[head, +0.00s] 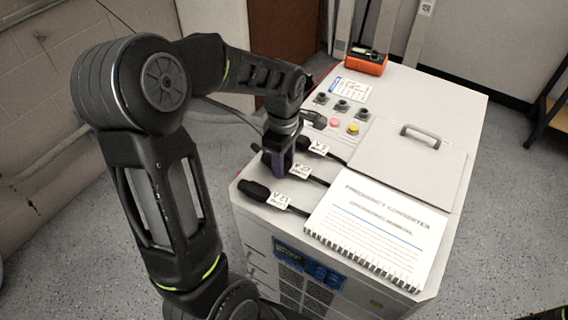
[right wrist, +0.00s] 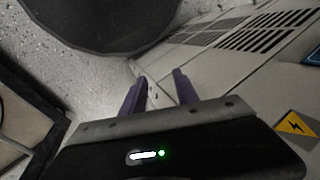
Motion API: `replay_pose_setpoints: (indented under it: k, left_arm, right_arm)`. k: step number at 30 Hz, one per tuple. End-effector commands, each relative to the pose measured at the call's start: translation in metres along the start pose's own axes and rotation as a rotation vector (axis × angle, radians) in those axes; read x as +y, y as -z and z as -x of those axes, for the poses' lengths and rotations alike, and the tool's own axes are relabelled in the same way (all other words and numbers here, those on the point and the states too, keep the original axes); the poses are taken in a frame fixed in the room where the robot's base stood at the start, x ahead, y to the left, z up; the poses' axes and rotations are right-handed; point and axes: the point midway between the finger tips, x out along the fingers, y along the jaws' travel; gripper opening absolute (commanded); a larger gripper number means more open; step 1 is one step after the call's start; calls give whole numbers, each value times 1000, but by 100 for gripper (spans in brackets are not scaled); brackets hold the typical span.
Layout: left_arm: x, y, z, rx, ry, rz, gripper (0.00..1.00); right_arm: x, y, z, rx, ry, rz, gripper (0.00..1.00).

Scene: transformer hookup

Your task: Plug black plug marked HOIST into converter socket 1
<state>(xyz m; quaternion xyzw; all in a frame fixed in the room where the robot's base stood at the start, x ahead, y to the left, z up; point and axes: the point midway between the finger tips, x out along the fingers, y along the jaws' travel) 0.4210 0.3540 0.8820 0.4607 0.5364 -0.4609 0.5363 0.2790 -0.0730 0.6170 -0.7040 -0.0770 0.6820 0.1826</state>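Three black plugs with white tags lie along the left edge of the converter top: a near plug (head: 257,190), a middle plug (head: 269,158) and a far one with its tag (head: 318,147). The small tag print is too blurred to tell which says HOIST. Three dark round sockets (head: 342,105) stand in a row near the label sheet. My left gripper (head: 281,170) points down at the middle plug; its fingers overlap and hide part of it, so its grip is unclear. My right gripper (right wrist: 160,90) is open and empty, beside the cabinet's vented side.
A spiral-bound manual (head: 378,232) lies on the near top. A lid with a handle (head: 420,133) covers the right. A red button (head: 334,122) and yellow button (head: 352,128) sit by the sockets. An orange device (head: 367,63) stands at the far edge.

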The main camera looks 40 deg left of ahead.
Motion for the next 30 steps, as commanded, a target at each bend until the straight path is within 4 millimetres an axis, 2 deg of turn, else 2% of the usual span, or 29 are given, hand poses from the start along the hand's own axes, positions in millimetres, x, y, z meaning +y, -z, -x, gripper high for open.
replay_pose_setpoints:
  k: [1, 11, 17, 30]
  left_arm:
    - [0, 0, 0, 0, 0, 0, 27]
    - [0, 0, 0, 0, -1, 0, 1]
    - [0, 0, 7, 0, -2, 0, 1]
    - [0, 0, 46, 0, -2, 0, 1]
  right_arm:
    - [0, 0, 0, 0, 0, 0, 36]
    - [0, 0, 0, 0, 0, 0, 36]
    - [-2, 0, 5, 0, 0, 0, 36]
    - [-12, 0, 32, 0, 0, 0, 36]
